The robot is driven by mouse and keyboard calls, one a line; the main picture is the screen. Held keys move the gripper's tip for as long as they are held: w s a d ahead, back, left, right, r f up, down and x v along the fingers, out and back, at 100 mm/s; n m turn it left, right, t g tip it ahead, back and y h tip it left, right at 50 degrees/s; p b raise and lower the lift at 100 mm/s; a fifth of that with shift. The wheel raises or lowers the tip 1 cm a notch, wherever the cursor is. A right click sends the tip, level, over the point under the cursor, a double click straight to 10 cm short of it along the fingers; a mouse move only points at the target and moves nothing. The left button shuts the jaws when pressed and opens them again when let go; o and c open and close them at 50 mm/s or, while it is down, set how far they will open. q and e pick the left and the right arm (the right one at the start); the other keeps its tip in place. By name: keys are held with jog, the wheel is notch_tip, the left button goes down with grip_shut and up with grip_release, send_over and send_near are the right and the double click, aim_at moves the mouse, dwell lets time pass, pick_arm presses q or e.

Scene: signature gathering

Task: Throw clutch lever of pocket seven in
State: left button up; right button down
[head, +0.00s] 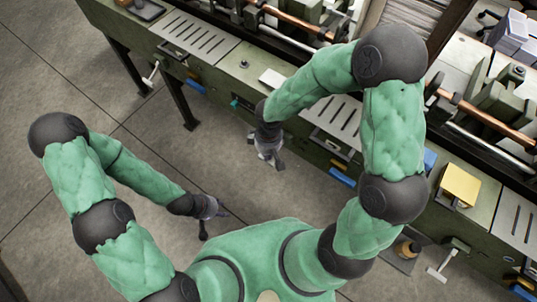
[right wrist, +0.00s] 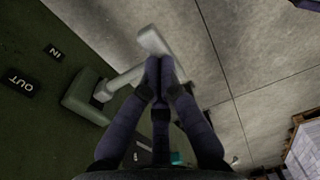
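A pale grey T-shaped clutch lever (right wrist: 153,40) shows in the right wrist view, its stem rising from a green block on the green machine front. An OUT label (right wrist: 16,83) and an IN label (right wrist: 54,53) are on the panel beside it. I cannot tell which setting it is at, nor read a pocket number. My right gripper (right wrist: 165,68) has its fingertips together, overlapping the lever's crossbar end; contact is unclear. In the head view, my right gripper (head: 272,160) is beside the machine front. My left gripper (head: 213,223) is open and empty over the floor.
The long green machine (head: 225,75) runs diagonally across the head view. Similar levers are at the upper left (head: 152,72) and lower right (head: 442,262). A yellow block (head: 460,185) sits on a ledge. Paper stacks (head: 508,33) are at the upper right. The floor at left is clear.

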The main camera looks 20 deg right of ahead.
jog(key=shift+s+a+f+b, duration=0.15)
jog(key=shift+a+f+b, duration=0.05)
jog(key=shift+f+b, duration=1.65)
jog(key=shift+f, duration=0.4)
pick_arm(q)
notch_tip(320, 180, down, 4)
jog(key=shift+f, duration=0.15)
pick_arm(e)
jog(key=shift+s+f, duration=0.15)
jog(key=shift+a+r+p, duration=0.15)
jog(key=shift+r+p, duration=0.35)
jog(key=shift+r, duration=0.1)
jog(key=r+p, duration=0.1)
jog(key=a+r, duration=0.1)
jog(key=s+r+p, duration=0.1)
jog(key=r, duration=0.1)
jog(key=shift+a+p, duration=0.2)
jog(key=shift+p, duration=0.15)
pick_arm(q)
notch_tip(320, 180, up, 6)
jog(key=s+p, duration=0.2)
jog(key=shift+a+r+p, duration=0.25)
jog(key=shift+a+p, duration=0.1)
jog(key=shift+p, duration=0.05)
pick_arm(e)
jog(key=s+a+r, duration=0.2)
jog(key=a+r, duration=0.1)
jog(key=r, duration=0.4)
jog(key=shift+s+r, duration=0.25)
jog(key=shift+r, duration=0.15)
